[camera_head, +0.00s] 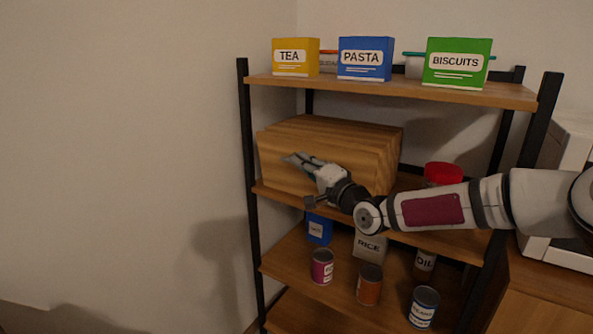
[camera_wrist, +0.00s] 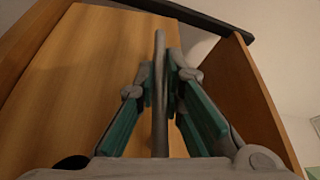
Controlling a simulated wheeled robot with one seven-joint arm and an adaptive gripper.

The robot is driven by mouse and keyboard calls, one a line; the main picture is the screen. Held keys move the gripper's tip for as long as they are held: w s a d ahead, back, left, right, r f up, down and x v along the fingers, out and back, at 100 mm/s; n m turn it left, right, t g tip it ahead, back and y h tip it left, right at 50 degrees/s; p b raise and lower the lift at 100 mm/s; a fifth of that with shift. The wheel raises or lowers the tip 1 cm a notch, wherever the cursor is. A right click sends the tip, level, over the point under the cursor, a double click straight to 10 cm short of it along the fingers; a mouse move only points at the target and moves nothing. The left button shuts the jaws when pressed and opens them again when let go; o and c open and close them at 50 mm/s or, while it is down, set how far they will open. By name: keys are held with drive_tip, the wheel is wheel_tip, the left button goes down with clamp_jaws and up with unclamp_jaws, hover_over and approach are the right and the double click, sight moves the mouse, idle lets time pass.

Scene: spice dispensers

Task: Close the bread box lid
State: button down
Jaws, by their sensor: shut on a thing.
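The wooden bread box (camera_head: 285,165) stands on the second shelf from the top in the head view, at the left side. Its front looks covered by wood, but whether the lid is fully shut cannot be told. My gripper (camera_head: 294,158) is at the box's front. In the wrist view my gripper (camera_wrist: 160,85) is shut on a thin grey bar-like handle (camera_wrist: 160,42), with a finger on each side. The wooden panel (camera_wrist: 85,85) of the box fills the left of that view. The fingers and wrist hide part of the front in the head view.
The top shelf holds the tea box (camera_head: 295,60), pasta box (camera_head: 364,60) and biscuits box (camera_head: 457,65). A red-lidded jar (camera_head: 443,172) stands right of the bread box, behind my arm. Several cans and packets, including rice (camera_head: 369,247), stand below. Black posts (camera_head: 249,190) frame the shelves.

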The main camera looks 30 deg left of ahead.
drive_tip(key=shift+w+d+r+m+h, duration=0.1)
drive_tip(key=shift+w+r+m+h, duration=0.1)
drive_tip(key=shift+w+m, duration=0.25)
drive_tip(key=shift+w+d+r+m+h, duration=0.15)
drive_tip(key=shift+w+m, duration=0.2)
drive_tip(key=shift+w, duration=0.3)
drive_tip(key=c, duration=1.7)
unclamp_jaws()
drive_tip(key=shift+a, duration=0.1)
drive_tip(key=v, duration=1.2)
